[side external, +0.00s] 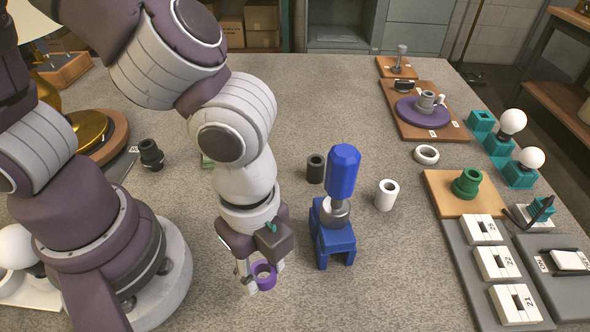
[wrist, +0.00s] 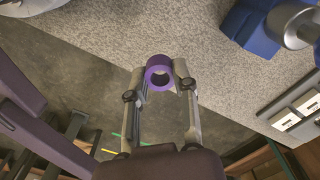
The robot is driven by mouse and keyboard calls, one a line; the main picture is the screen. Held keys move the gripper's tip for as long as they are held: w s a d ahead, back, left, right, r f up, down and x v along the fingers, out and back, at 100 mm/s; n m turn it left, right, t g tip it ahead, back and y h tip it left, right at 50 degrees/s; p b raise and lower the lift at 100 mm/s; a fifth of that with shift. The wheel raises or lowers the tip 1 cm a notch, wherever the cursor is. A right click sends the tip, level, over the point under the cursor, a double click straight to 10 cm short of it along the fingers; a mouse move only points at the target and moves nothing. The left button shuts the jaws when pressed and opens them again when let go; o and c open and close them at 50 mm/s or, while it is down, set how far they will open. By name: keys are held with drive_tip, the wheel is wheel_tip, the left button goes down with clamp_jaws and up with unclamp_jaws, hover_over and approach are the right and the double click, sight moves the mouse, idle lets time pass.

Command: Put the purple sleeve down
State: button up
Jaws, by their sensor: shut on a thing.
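The purple sleeve (side external: 264,275) is a short hollow ring. It is held between the fingertips of my gripper (side external: 259,279), which is shut on it. In the wrist view the sleeve (wrist: 159,73) sits between the two fingers of my gripper (wrist: 160,80), with its round opening facing the camera. It is near the front edge of the table (side external: 390,280). I cannot tell whether its underside touches the table.
A blue stand with a blue-handled tool (side external: 342,172) is right of my gripper. A black sleeve (side external: 315,169) and a white sleeve (side external: 386,195) stand near it. Wooden boards and grey trays with parts line the right side. The table in front of the blue stand is clear.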

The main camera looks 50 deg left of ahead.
drive_tip(key=w+a+f+n, duration=0.1)
drive_tip(key=a+n, duration=0.1)
drive_tip(key=a, duration=0.4)
drive_tip(key=w+a+f+n, duration=0.1)
drive_tip(key=w+a+n, duration=0.1)
drive_tip(key=a, duration=0.4)
drive_tip(key=w+a+f+n, duration=0.1)
drive_tip(key=w+a+n, duration=0.1)
drive_tip(key=a+n, duration=0.2)
drive_tip(key=shift+w+a+f, duration=0.15)
drive_tip(key=shift+a, duration=0.4)
drive_tip(key=shift+w+a+f, duration=0.1)
drive_tip(key=shift+a+f, duration=0.05)
drive_tip(key=shift+a, duration=0.4)
drive_tip(key=shift+w+a+f+n, duration=0.1)
drive_tip(key=shift+w+a+n, duration=0.05)
drive_tip(key=shift+a+n, duration=0.25)
hover_over(283, 156)
drive_tip(key=shift+s+f, duration=0.2)
drive_tip(key=shift+f, duration=0.55)
drive_tip(key=shift+w+f, duration=0.15)
drive_tip(key=shift+f, duration=1.6)
drive_tip(key=shift+f, duration=0.15)
drive_tip(key=o, duration=0.8)
